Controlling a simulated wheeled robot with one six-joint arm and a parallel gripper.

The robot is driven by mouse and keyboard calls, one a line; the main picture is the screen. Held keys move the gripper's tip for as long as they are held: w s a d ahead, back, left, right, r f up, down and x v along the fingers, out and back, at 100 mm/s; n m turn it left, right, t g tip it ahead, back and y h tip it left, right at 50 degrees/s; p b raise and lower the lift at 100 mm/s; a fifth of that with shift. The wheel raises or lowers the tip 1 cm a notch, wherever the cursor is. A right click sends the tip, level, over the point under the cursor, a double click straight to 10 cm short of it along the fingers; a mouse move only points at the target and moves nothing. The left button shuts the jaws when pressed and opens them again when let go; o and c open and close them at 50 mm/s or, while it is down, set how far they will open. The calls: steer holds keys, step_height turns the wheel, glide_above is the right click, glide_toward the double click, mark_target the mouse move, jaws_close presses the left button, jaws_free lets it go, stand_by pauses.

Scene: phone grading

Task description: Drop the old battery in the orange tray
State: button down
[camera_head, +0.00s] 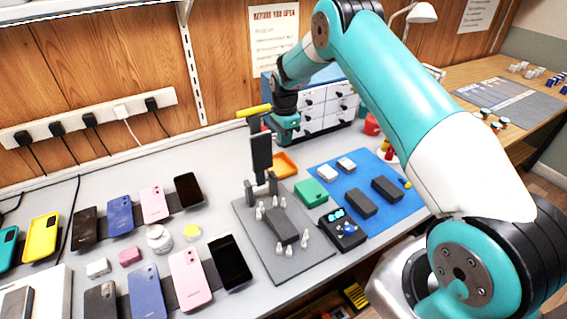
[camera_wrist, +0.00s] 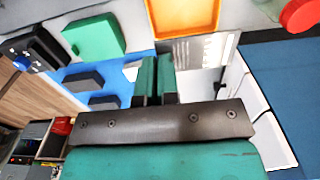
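The orange tray (camera_head: 286,164) sits on the bench behind the blue mat; part of it also shows at the top of the wrist view (camera_wrist: 184,37), and no battery shows in that part. My gripper (camera_wrist: 157,58) has its teal fingers almost together, with only a thin gap and nothing visible between them. In the head view my gripper (camera_head: 285,124) is up behind the tray, close to the drawer unit. Two dark battery-like blocks, one nearer (camera_head: 361,204) and one farther (camera_head: 387,189), lie on the blue mat. I cannot tell which battery is the old one.
A grey work plate (camera_head: 296,266) with pegs and a dark slab lies in front, under an upright dark fixture (camera_head: 261,153) with a yellow handle. A green box (camera_head: 311,193) and black meter (camera_head: 342,229) stand beside the blue mat (camera_head: 408,212). Several phones lie left.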

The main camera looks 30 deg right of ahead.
steer(key=shift+f+b, duration=3.65)
steer(key=shift+f, duration=2.3)
steer(key=c, duration=1.3)
jaws_free()
steer(key=shift+s, duration=0.1)
steer(key=shift+c, duration=0.6)
steer(key=shift+r, duration=0.1)
steer(key=shift+c, duration=0.2)
